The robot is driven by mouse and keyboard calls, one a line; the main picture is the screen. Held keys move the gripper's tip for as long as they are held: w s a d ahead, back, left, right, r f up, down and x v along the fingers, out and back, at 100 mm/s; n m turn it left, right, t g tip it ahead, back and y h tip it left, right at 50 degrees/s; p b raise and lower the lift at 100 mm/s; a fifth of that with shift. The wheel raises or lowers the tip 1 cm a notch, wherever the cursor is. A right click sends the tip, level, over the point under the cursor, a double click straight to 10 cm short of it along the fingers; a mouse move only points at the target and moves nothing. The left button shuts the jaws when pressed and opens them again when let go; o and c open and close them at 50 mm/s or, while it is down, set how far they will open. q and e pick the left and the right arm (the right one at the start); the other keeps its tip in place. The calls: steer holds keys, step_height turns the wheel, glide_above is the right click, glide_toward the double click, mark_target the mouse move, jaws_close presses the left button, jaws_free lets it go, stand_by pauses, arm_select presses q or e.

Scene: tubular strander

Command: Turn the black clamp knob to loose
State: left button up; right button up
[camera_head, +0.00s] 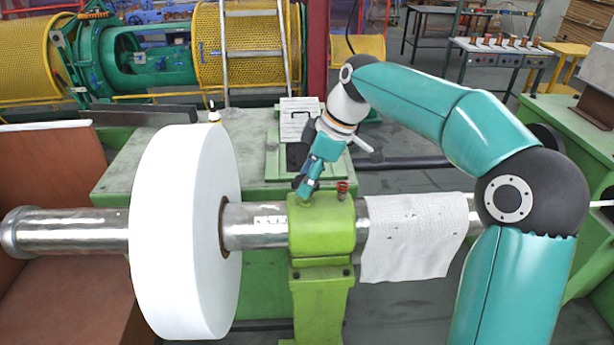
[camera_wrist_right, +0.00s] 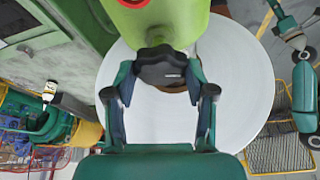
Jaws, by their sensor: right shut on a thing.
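The black clamp knob (camera_wrist_right: 161,66) shows in the right wrist view at the edge of the green clamp block. My right gripper (camera_wrist_right: 162,74) is shut on it, one finger at each side. In the head view my right gripper (camera_head: 305,190) reaches down to the back left of the clamp block (camera_head: 321,222) and hides most of the knob. The clamp block sits around a steel shaft (camera_head: 256,226). A small red-topped fitting (camera_head: 342,188) stands on its top. My left gripper is not in view.
A large white roll (camera_head: 178,235) is on the shaft left of the clamp. A white cloth (camera_head: 415,237) hangs over the shaft on the right. A small bottle (camera_head: 213,112) and a document holder (camera_head: 299,120) are on the green bench (camera_head: 160,160) behind.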

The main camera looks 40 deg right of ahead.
steer(key=o, duration=1.2)
steer(key=shift+w, duration=0.1)
steer(key=shift+c, duration=0.2)
steer(key=v, duration=1.2)
